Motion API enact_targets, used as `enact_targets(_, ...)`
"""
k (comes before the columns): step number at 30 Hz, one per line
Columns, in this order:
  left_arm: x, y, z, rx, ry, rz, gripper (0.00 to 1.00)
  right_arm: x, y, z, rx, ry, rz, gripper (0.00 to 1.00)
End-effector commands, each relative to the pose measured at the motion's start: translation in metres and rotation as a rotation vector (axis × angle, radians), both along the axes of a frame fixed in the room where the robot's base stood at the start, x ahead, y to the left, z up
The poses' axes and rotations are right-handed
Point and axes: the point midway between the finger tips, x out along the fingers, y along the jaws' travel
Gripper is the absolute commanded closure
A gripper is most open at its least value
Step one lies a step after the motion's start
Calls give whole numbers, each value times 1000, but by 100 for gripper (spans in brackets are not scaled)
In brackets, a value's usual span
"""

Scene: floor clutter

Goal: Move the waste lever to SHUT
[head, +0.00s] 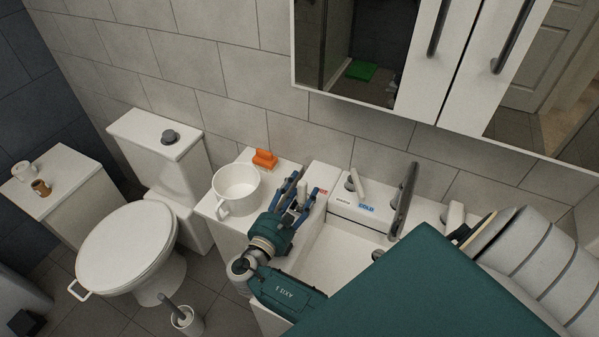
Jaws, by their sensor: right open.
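A washbasin (335,248) stands against the tiled wall with a pale back ledge. A short pale lever (357,184) on a grey pivot stands tilted on this ledge. Below it are a small dark label, too small to read, and a blue COLD label (366,207). A red label (321,192) sits to the left. I cannot tell for sure which lever is the waste lever, nor its setting. My right gripper (298,193) is open at the basin's left back corner, left of the pale lever. Something pale shows between its fingers; contact is unclear. My left gripper is not in view.
A white mug (236,188) and an orange object (264,159) stand on the ledge left of my right gripper. A tall dark tap (404,200) rises right of the lever. A mirrored cabinet (440,60) hangs above. A toilet (127,247) is at left.

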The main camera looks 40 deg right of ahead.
Motion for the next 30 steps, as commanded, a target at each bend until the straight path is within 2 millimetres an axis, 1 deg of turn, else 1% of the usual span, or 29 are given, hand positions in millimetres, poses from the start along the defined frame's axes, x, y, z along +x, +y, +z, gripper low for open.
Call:
enact_targets(5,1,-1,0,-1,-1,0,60,-14,28,-1,4,3,2,48)
enact_targets(12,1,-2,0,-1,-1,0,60,-37,73,0,4,2,2,48)
enact_targets(15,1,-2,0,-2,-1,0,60,-45,87,1,3,1,2,48)
enact_targets(21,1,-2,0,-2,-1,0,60,-52,101,2,0,-1,1,48)
enact_targets(29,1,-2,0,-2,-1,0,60,-53,102,2,0,-1,1,48)
enact_targets(30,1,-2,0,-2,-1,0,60,-53,102,2,0,0,1,52)
